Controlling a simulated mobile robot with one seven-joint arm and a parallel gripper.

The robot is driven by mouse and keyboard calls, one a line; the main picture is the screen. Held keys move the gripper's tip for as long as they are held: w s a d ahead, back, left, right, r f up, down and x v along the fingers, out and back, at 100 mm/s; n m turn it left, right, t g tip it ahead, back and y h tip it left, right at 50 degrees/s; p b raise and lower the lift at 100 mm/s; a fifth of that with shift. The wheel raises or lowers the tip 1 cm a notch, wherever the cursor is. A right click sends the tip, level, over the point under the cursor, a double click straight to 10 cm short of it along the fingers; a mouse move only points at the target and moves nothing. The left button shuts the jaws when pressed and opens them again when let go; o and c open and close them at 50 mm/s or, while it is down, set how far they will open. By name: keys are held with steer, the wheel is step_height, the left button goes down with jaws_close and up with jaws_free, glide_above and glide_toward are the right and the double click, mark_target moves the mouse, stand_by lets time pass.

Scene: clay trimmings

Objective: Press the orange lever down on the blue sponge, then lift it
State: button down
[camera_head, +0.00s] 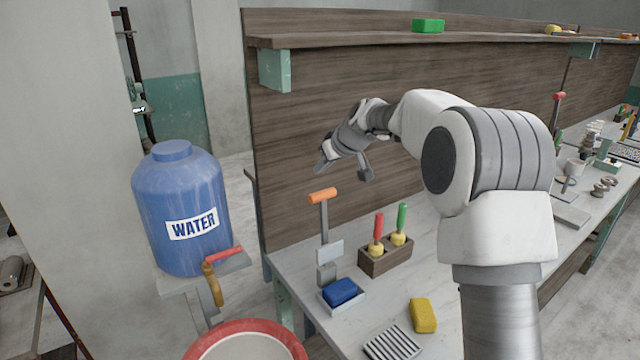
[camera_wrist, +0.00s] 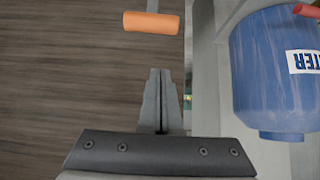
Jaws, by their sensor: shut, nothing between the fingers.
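The orange lever (camera_head: 322,195) stands upright on a grey arm above the left end of the table. Its orange handle (camera_wrist: 151,22) shows at the top of the wrist view, beyond my fingertips and apart from them. The blue sponge (camera_head: 340,291) lies in a small pale tray at the lever's foot, and no part of the lever lies on it. My gripper (camera_head: 345,172) is above and a little right of the handle in the head view. Its fingers (camera_wrist: 160,75) are together and empty in the wrist view.
A wooden block (camera_head: 385,262) with red- and green-handled tools stands right of the lever. A yellow sponge (camera_head: 423,315) and a ribbed rack (camera_head: 393,344) lie in front. A wooden panel rises behind the table.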

steer(key=shift+w+a+f+p, duration=0.3)
steer(key=shift+w+f+p, duration=0.25)
steer(key=shift+f, duration=0.7)
steer(key=shift+w+a+f+p, duration=0.25)
steer(key=shift+w+f+p, duration=0.25)
steer(key=shift+f, duration=0.8)
steer(key=shift+w+a+f+p, duration=0.35)
steer(key=shift+f+p, duration=0.3)
steer(key=shift+f, duration=0.6)
steer(key=shift+f+b, duration=0.1)
steer(key=shift+b, duration=0.3)
